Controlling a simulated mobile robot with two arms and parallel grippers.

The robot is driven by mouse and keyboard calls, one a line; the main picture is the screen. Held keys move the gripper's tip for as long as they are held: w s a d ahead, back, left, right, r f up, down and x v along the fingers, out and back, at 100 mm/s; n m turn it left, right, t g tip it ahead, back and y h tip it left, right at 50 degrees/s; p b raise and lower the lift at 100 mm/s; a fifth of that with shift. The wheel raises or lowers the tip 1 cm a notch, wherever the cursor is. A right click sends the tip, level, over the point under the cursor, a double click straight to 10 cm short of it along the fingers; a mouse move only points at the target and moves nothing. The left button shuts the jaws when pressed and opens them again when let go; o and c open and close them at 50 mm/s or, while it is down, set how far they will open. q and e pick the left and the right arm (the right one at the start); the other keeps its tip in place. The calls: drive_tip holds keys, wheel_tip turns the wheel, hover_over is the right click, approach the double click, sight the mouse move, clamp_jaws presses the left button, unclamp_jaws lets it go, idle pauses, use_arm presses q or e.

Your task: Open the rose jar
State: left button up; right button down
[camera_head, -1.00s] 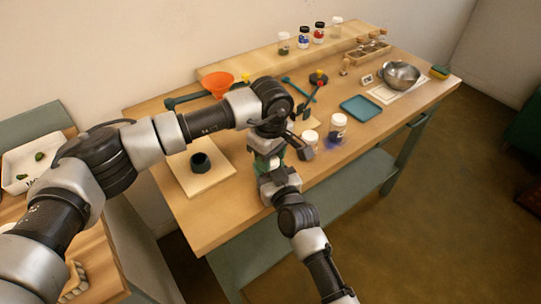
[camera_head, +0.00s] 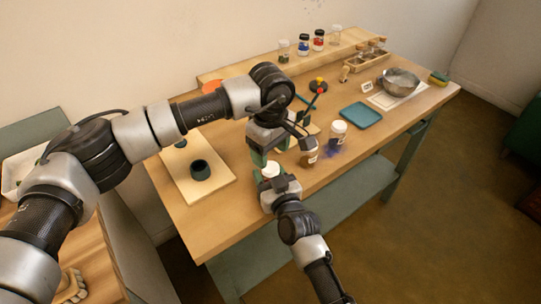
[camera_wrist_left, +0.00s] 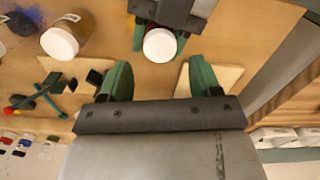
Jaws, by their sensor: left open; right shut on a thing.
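A jar with a white lid (camera_head: 270,169) is gripped upright by my right gripper (camera_head: 270,184) at the table's front edge. In the left wrist view its round lid (camera_wrist_left: 160,45) shows between the green fingers of my right gripper (camera_wrist_left: 158,30). The jar's body and label are mostly hidden, so I cannot tell its colour. My left gripper (camera_head: 271,152) is open and empty, just above and behind the lid. In the left wrist view its two spread fingers (camera_wrist_left: 160,78) point toward the lid, apart from it.
A brown, white-lidded jar (camera_head: 309,150) stands close to the right of my grippers. Another white-lidded jar (camera_head: 338,133) stands beside a purple stain. A dark cup (camera_head: 200,169) sits on a pale board at left. A teal tray (camera_head: 360,116) and metal bowl (camera_head: 401,80) lie farther right.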

sight(270, 167)
use_arm(q)
wheel_tip(270, 167, up, 2)
drive_tip(key=m, duration=0.3)
drive_tip(key=shift+m, duration=0.3)
drive_tip(key=r+m, duration=0.1)
drive_tip(key=m, duration=0.1)
drive_tip(key=shift+r+m, duration=0.1)
drive_tip(key=shift+m, duration=0.3)
drive_tip(key=shift+f, duration=3.9)
drive_tip(key=c, duration=0.9)
drive_tip(key=n, duration=0.6)
drive_tip(key=shift+n, duration=0.3)
drive_tip(key=o, duration=1)
